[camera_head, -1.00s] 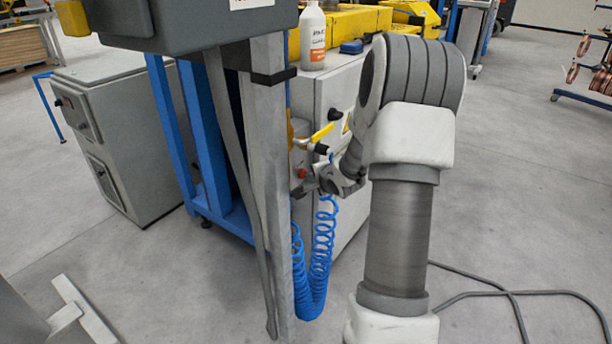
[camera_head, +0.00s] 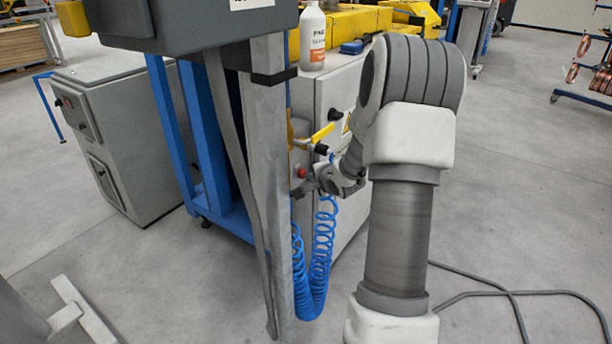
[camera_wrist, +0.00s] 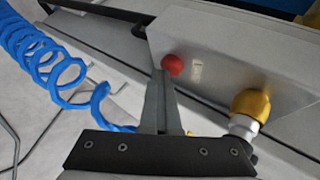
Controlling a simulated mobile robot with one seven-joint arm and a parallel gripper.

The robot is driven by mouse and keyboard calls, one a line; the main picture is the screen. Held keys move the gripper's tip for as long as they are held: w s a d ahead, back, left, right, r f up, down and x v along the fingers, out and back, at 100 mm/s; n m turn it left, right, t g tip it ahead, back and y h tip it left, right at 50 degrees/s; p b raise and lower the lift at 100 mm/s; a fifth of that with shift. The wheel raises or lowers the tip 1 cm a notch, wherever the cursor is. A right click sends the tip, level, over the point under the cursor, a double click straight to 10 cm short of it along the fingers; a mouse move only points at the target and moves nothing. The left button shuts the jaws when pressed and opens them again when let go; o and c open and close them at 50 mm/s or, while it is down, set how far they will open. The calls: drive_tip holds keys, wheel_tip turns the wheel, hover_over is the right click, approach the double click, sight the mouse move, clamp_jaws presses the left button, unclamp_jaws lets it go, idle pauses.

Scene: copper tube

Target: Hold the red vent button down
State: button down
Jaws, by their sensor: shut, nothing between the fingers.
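The red vent button (camera_wrist: 172,64) is a round red knob on a light grey panel in the wrist view. It also shows small in the head view (camera_head: 301,173), beside the grey post. My gripper (camera_wrist: 163,76) is shut and empty, its narrow fingers pointing at the button. The fingertips overlap the button's lower left edge in the picture. I cannot tell whether they touch it or whether it is pressed in. In the head view my gripper is small and partly lost against the panel.
A yellow fitting with a metal collar (camera_wrist: 250,103) sticks out right of the button. A coiled blue hose (camera_wrist: 45,60) hangs at the left. In the head view a grey post (camera_head: 270,180) stands just left of the button, and a yellow-handled lever (camera_head: 322,133) is above it.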

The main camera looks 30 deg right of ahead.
drive_tip(key=shift+s+d+p, duration=0.25)
drive_tip(key=shift+s+p, duration=0.3)
drive_tip(key=shift+s, duration=0.25)
drive_tip(key=shift+s+d+p, duration=0.35)
drive_tip(key=shift+s+p, duration=0.15)
drive_tip(key=shift+s, duration=0.3)
drive_tip(key=shift+s+d+p, duration=0.3)
drive_tip(key=shift+s+p, duration=0.25)
drive_tip(key=shift+s, duration=0.2)
drive_tip(key=shift+s+d+p, duration=0.35)
drive_tip(key=shift+s+p, duration=0.15)
drive_tip(key=shift+s, duration=0.3)
drive_tip(key=shift+r, duration=0.1)
